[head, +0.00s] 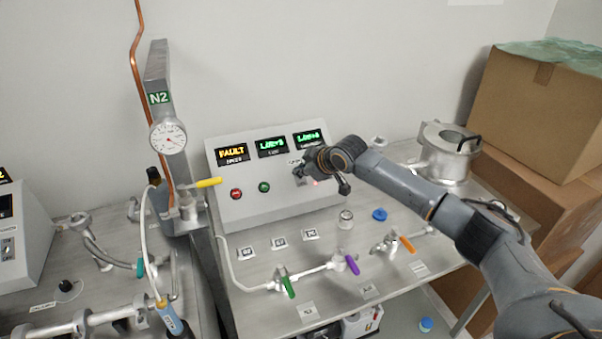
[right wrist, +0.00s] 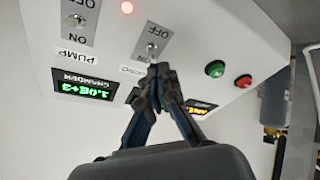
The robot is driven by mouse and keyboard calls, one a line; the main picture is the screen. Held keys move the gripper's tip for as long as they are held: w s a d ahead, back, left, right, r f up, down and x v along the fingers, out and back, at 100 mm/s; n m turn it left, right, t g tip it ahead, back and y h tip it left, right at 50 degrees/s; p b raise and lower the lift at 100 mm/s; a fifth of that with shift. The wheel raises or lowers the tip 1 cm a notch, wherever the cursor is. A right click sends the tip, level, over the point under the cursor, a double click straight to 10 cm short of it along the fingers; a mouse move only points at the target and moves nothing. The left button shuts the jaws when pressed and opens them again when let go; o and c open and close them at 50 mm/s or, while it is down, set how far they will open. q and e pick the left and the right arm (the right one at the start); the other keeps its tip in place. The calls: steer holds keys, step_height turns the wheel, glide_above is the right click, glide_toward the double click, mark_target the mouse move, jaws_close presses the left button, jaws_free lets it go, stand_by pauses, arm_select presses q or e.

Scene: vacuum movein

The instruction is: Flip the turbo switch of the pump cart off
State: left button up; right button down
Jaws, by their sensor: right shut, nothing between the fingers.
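The pump cart's grey control box (head: 230,203) stands against the wall in the head view. My right gripper (head: 303,173) is at its front panel, with its fingers together and nothing between them. In the right wrist view the panel is upside down. The turbo switch (right wrist: 151,49) is a small metal toggle with ON and OFF labels. The fingertips of the right gripper (right wrist: 161,72) are very close below it in the picture; I cannot tell if they touch. Its lever position is not clear. The pump switch (right wrist: 79,20) sits beside it. My left gripper is out of view.
The box has a red button (head: 236,194), a green button (head: 264,187) and lit displays, one reading FAULT (head: 231,152). Coloured valve handles, like the purple one (head: 351,264), sit on the cart top in front. Cardboard boxes (head: 540,110) stand at the right.

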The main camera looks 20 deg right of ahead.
steer(key=shift+s+f+t+b, duration=0.3)
steer(key=shift+f+t+b, duration=0.2)
steer(key=shift+f+t, duration=0.15)
steer(key=shift+w+r, duration=0.15)
steer(key=shift+r, duration=0.25)
steer(key=shift+p, duration=0.35)
steer(key=shift+s+r+p, duration=0.1)
steer(key=shift+s+p, duration=0.45)
steer(key=shift+s, duration=0.25)
